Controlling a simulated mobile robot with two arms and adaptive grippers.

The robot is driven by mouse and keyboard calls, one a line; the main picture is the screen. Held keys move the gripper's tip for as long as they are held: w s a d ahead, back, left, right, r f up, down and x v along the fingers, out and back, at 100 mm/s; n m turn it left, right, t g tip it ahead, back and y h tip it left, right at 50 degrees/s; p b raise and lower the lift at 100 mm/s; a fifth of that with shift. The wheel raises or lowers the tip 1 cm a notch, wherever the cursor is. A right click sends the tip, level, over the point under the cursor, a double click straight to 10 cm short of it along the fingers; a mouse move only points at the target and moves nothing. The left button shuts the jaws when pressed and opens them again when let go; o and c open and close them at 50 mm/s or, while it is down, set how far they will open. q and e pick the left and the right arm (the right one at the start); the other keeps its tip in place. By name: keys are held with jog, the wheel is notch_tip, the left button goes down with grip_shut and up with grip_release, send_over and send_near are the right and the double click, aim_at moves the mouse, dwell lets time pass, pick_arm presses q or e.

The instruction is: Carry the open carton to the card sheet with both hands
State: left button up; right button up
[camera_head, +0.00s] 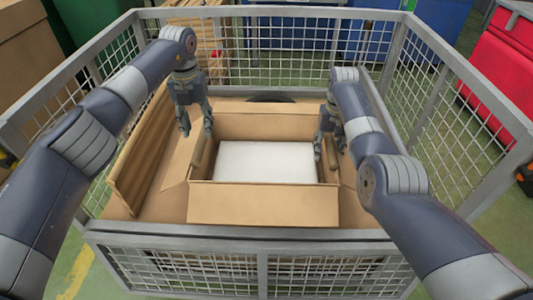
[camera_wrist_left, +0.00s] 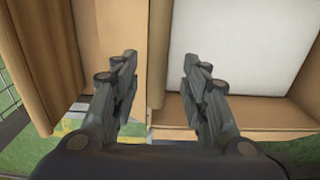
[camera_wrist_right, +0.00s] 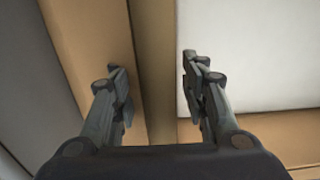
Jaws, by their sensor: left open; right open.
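The open carton (camera_head: 262,205) stands inside the mesh cage with its flaps spread, and a white flat-topped item (camera_head: 265,161) fills much of it. My left gripper (camera_head: 197,130) is open near the carton's left wall, which runs between its fingers in the left wrist view (camera_wrist_left: 159,55); contact cannot be told. My right gripper (camera_head: 329,149) is open at the carton's right side, and a cardboard wall (camera_wrist_right: 152,50) runs between its fingers in the right wrist view. Neither gripper is closed on the carton. I cannot clearly identify the card sheet.
The grey cage rails (camera_head: 240,236) surround the carton. Brown ribbed boards (camera_head: 143,150) lean along the left inside. A red container (camera_head: 500,65) stands outside at right, and blue bins (camera_head: 300,40) stand behind.

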pick_arm(q)
notch_tip(320, 180, up, 3)
jog(key=shift+f, duration=0.15)
pick_arm(e)
jog(key=shift+r, duration=0.1)
notch_tip(320, 180, up, 12)
jog(key=shift+f, duration=0.1)
dwell(0.4)
